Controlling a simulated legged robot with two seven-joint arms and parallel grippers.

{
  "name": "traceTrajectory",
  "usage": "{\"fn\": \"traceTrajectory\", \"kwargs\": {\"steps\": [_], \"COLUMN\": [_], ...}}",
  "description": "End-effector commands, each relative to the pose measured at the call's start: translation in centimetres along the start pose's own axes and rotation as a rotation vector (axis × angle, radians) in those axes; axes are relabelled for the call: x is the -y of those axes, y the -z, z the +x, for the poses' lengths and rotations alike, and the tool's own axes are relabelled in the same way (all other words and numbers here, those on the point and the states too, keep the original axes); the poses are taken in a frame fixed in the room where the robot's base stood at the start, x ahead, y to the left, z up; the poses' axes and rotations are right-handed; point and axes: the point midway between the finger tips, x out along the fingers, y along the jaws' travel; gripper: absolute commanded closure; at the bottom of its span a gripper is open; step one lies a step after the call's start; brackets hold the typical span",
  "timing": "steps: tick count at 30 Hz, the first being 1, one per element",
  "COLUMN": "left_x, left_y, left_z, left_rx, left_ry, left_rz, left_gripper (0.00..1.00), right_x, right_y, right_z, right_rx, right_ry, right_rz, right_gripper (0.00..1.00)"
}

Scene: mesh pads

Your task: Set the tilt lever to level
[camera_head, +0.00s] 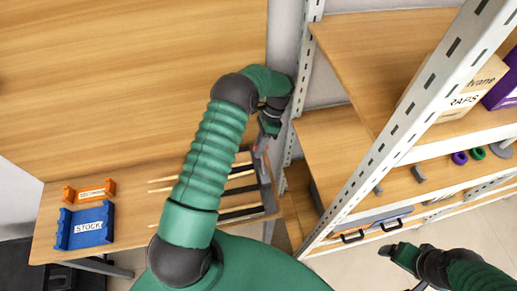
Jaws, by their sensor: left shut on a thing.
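My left gripper (269,124) is at the right edge of the big wooden board, beside the shelf post. It is shut on a slim grey piece with a reddish part, which I take to be the tilt lever (262,147). The gripper and arm hide most of it, so its angle cannot be told. The large wooden board (120,75) fills the upper left, above a wooden bench top (140,230). My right gripper (397,253) is at the lower right, away from the lever; its jaw opening is unclear.
A blue STOCK bin (85,227) and an orange bin (90,191) stand on the bench. Several dark bars with wooden rods (240,190) lie under my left arm. A metal shelf post (400,125) crosses the right, with a cardboard box (470,85) on the shelves.

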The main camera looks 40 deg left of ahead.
Motion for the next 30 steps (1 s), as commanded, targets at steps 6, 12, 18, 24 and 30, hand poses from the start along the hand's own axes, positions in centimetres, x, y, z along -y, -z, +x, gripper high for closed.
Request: {"fn": "traceTrajectory", "kwargs": {"steps": [6, 12, 18, 24, 30], "left_x": [0.45, 0.47, 0.45, 0.33, 0.27], "left_y": [0.16, 0.15, 0.09, -0.05, -0.18], "left_z": [-0.04, -0.06, -0.03, 0.01, -0.29], "left_rx": [-0.006, -0.006, -0.004, -0.003, -0.004], "left_ry": [0.009, 0.01, 0.009, 0.007, 0.008], "left_rz": [0.0, -0.001, -0.001, -0.001, -0.002], "left_gripper": [1.0, 1.0, 0.63, 0.57, 0.57], "right_x": [-0.01, -0.01, -0.01, 0.0, 0.0], "right_y": [-0.03, -0.03, -0.03, -0.03, -0.09], "right_z": [0.13, 0.12, 0.12, 0.11, 0.37], "right_rx": [0.0, 0.0, 0.0, 0.0, 0.0], "right_ry": [0.0, 0.0, 0.0, 0.0, 0.0], "right_rz": [0.0, 0.0, 0.0, 0.0, 0.0], "right_gripper": [0.18, 0.18, 0.18, 0.18, 0.18]}}
